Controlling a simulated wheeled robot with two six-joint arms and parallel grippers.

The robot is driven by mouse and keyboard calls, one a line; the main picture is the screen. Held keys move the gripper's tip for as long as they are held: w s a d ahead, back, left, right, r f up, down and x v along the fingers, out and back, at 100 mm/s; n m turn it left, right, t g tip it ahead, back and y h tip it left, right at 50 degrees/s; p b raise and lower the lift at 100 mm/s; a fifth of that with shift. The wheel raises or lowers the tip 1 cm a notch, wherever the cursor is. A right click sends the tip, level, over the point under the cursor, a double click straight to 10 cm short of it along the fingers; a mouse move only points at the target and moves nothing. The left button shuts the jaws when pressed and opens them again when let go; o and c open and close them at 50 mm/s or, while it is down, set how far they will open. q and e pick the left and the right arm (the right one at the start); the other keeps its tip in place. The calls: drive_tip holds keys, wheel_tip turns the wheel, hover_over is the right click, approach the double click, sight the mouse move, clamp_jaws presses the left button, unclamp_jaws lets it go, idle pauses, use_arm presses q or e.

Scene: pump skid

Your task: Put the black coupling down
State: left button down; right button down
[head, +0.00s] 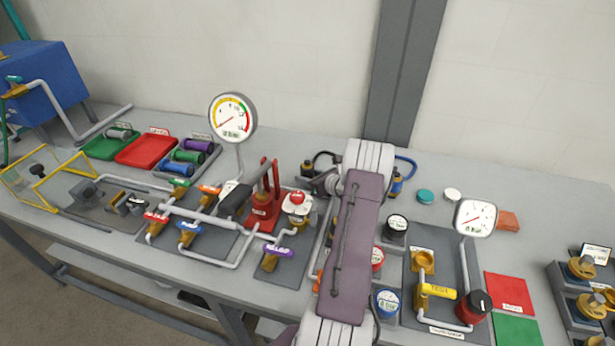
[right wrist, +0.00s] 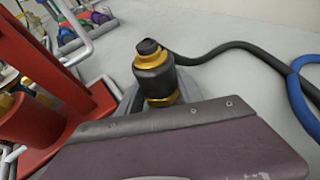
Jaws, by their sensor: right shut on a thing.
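The black coupling (right wrist: 155,75), with brass-coloured rings, stands out beyond my gripper's purple-grey cover in the right wrist view. A black hose (right wrist: 215,49) runs from behind it to the right. My right gripper (head: 324,182) is shut on the coupling, beside the red pump in the head view. In that view the coupling is small and mostly hard to make out, with the black hose (head: 325,154) arching behind it. The cover hides the coupling's lower end, so I cannot tell whether it touches anything. My left gripper is not in view.
A red hand pump (head: 262,208) stands close left of the right gripper. A blue hose (head: 407,163) and its blue coupling (head: 396,186) are behind my right arm. A valve board (head: 452,262) lies to the right. Clear bench shows along the back right.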

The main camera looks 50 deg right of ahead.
drive_tip(key=c, duration=0.8)
unclamp_jaws()
drive_tip(key=shift+r, duration=0.25)
drive_tip(key=v, duration=1.2)
drive_tip(key=shift+s+f, duration=0.1)
